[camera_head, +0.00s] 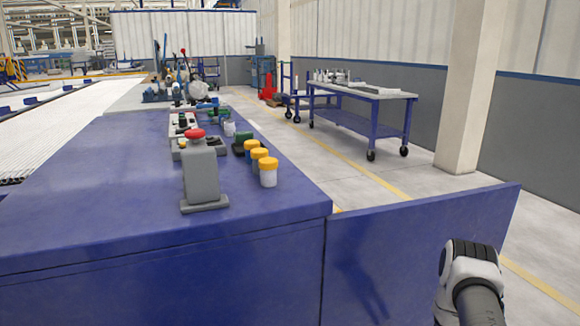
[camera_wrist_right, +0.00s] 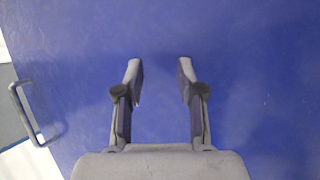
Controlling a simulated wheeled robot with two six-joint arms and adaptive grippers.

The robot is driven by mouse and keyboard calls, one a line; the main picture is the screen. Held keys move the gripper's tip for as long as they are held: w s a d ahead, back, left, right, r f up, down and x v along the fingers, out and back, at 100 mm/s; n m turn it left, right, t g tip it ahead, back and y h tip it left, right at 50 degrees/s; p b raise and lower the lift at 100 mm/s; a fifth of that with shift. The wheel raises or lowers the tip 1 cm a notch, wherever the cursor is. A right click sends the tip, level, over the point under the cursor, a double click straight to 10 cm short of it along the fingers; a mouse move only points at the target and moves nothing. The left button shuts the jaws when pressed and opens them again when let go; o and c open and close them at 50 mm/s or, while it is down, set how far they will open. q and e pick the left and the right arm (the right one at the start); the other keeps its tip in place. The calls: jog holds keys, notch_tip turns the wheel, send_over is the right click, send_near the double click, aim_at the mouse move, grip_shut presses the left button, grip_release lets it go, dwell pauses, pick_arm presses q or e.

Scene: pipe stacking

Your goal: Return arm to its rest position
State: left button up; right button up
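My right gripper (camera_wrist_right: 159,68) shows in the right wrist view. Its two fingers are apart with nothing between them, and a plain blue surface (camera_wrist_right: 250,60) fills most of the view beyond them. In the head view, a grey and white link of my arm rises at the lower right, in front of a blue panel (camera_head: 400,235). No gripper fingers show in the head view. My left gripper and arm are not in view.
A blue workbench (camera_head: 110,210) holds a grey stand with a red button (camera_head: 200,175) and several yellow-lidded jars (camera_head: 268,172). A blue wheeled table (camera_head: 360,115) and a pillar (camera_head: 472,90) stand at the right. A grey handle (camera_wrist_right: 24,112) shows left in the wrist view.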

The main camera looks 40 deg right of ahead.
jog(key=w+a+f+n+g+y, duration=0.1)
jog(key=a+f+n+g+y, duration=0.15)
jog(key=a, duration=0.95)
jog(key=w+a+f+n+g+y, duration=0.1)
jog(key=w+a+y, duration=0.15)
jog(key=a, duration=0.85)
jog(key=s+a+r+n+g+y, duration=0.1)
jog(key=s+a+r+n+g, duration=0.15)
jog(key=s+a, duration=0.5)
jog(key=s+a+r+n+g+y, duration=0.1)
jog(key=s+a+n+g, duration=0.15)
jog(key=s+a, duration=0.55)
notch_tip(320, 180, up, 32)
jog(key=s+a+g+p, duration=0.1)
jog(key=p, duration=3)
jog(key=shift+s+a+g, duration=0.15)
jog(key=shift+a+g, duration=0.2)
jog(key=shift+a, duration=0.05)
jog(key=shift+s+r, duration=0.1)
jog(key=shift+r, duration=0.05)
